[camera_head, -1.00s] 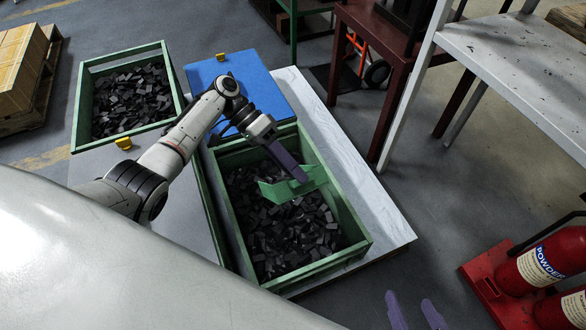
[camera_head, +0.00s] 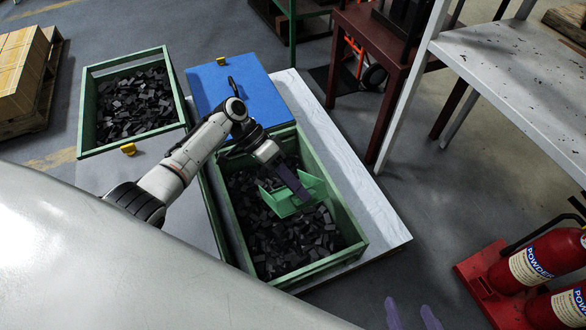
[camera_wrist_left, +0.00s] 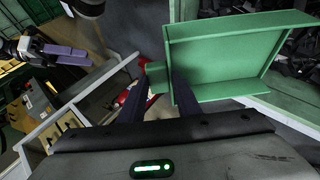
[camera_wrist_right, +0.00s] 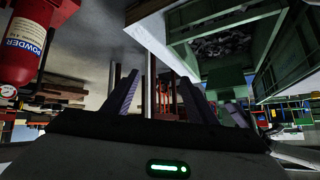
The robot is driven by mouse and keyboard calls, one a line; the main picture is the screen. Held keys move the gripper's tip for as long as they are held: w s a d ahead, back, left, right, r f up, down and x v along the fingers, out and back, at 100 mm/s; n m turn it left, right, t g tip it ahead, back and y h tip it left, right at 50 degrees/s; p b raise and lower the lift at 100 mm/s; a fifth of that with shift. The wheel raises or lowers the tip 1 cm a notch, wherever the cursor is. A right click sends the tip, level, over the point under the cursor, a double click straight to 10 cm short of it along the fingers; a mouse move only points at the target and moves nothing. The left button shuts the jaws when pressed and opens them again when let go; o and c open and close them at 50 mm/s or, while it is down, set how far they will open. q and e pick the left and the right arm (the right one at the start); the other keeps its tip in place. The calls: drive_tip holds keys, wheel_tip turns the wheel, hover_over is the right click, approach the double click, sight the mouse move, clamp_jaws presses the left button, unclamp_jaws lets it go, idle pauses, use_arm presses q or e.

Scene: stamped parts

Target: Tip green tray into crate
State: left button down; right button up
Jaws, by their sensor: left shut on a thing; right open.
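The green tray (camera_head: 280,205) is a small shallow tray with low walls. It hangs tilted above the dark parts inside the large green crate (camera_head: 338,200). My left gripper (camera_head: 296,186) is shut on the tray's edge tab. In the left wrist view the tray (camera_wrist_left: 225,55) extends up and right from the fingers (camera_wrist_left: 158,85). Its visible inner face looks bare. The crate is filled with small dark stamped parts (camera_head: 285,240). My right gripper (camera_head: 412,314) is open and empty near the bottom edge; its spread fingers also show in the right wrist view (camera_wrist_right: 160,82).
A second green crate (camera_head: 84,115) of dark parts stands at the left. A blue lid-like panel (camera_head: 245,85) lies behind the main crate. A white table (camera_head: 520,75) and red extinguishers (camera_head: 535,262) stand to the right. Floor between them is clear.

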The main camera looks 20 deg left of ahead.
use_arm(q)
drive_tip(key=s+d+f+t+y+p, duration=0.2)
drive_tip(key=s+d+f+y+p, duration=0.1)
drive_tip(key=s+d+f+p, duration=0.1)
drive_tip(key=shift+d+f+m+p, duration=0.3)
drive_tip(key=shift+m+p, duration=0.1)
drive_tip(key=shift+p, duration=0.3)
use_arm(e)
drive_tip(key=r, duration=0.3)
drive_tip(key=shift+d+r+n, duration=0.25)
drive_tip(key=shift+r+n, duration=0.05)
use_arm(q)
drive_tip(key=s+d+f+m+t+y, duration=0.1)
drive_tip(key=s+d+f+t+y, duration=0.1)
drive_tip(key=f, duration=0.7)
drive_tip(key=shift+s+d+t+y, duration=0.4)
drive_tip(key=shift+d+t+y, duration=0.3)
drive_tip(key=shift+y, duration=0.4)
use_arm(e)
drive_tip(key=shift+w+f, duration=0.15)
drive_tip(key=shift+f, duration=0.05)
use_arm(q)
drive_tip(key=shift+r, duration=0.2)
use_arm(e)
drive_tip(key=shift+r, duration=0.1)
